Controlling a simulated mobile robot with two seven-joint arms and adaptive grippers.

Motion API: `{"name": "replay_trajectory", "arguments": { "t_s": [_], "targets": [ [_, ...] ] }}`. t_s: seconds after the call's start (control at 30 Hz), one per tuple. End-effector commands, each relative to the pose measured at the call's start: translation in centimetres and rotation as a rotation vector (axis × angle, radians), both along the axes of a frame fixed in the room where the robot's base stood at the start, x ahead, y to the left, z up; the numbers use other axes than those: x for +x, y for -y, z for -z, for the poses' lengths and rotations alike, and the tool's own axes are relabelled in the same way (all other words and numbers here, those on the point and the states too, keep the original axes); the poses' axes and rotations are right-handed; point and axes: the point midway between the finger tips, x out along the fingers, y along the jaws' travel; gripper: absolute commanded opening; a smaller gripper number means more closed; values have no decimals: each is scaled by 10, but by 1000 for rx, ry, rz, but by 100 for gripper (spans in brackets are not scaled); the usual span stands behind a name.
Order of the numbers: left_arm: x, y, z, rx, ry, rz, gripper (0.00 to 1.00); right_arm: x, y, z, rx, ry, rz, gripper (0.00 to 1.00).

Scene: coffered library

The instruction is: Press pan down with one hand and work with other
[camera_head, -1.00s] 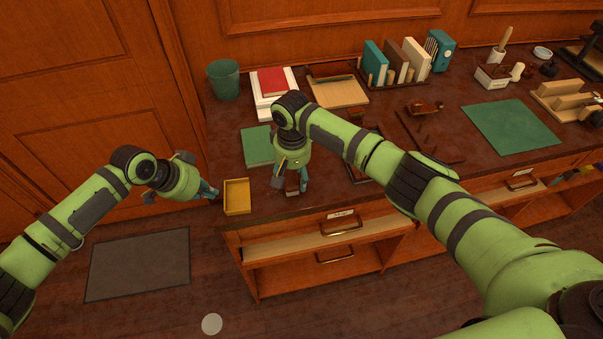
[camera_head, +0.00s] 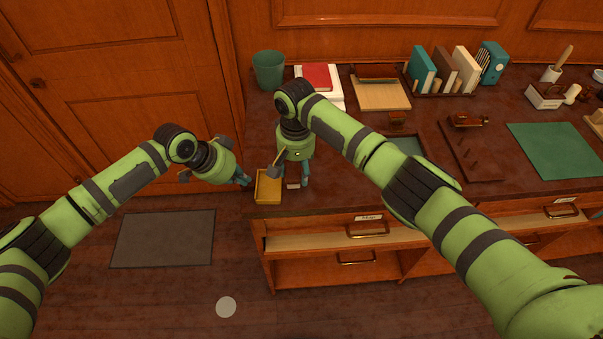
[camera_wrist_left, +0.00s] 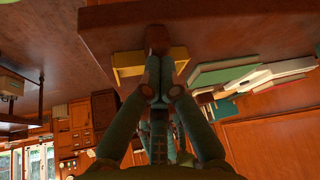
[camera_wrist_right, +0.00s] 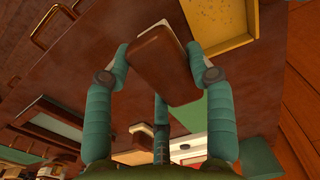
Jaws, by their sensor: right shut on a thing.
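The pan is a shallow yellow tray (camera_head: 268,188) at the desk's front left corner; it also shows in the right wrist view (camera_wrist_right: 222,22) and left wrist view (camera_wrist_left: 128,62). My left gripper (camera_head: 246,181) is just left of the pan, with a narrow gap. Its fingers look closed together in the left wrist view (camera_wrist_left: 158,88). A brown shape shows past its tips; I cannot tell what it is. My right gripper (camera_head: 304,182) is right of the pan, pointing down, shut on a brown block with a pale underside (camera_wrist_right: 158,65).
A green bin (camera_head: 269,70), a red book (camera_head: 317,76) on white ones and a wooden board (camera_head: 381,95) stand at the back. A dark rack (camera_head: 468,150) and green mat (camera_head: 560,149) lie to the right. Drawers are below the front edge.

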Motion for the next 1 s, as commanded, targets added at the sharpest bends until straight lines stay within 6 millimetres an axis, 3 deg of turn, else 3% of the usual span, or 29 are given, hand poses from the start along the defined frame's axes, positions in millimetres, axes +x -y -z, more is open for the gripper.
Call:
{"name": "replay_trajectory", "arguments": {
  "t_s": [0.03, 0.6, 1.0],
  "targets": [
    [-4, -3, 8, 12, -14, 0, 0, -1, 0, -1, -1, -3, 0, 29],
    [-4, -3, 8, 12, -14, 0, 0, -1, 1, -51, -2, -3, 0, 29],
    [-4, -3, 7, 12, -14, 0, 0, -1, 1, -55, -2, -4, 1, 29]
  ]
}}
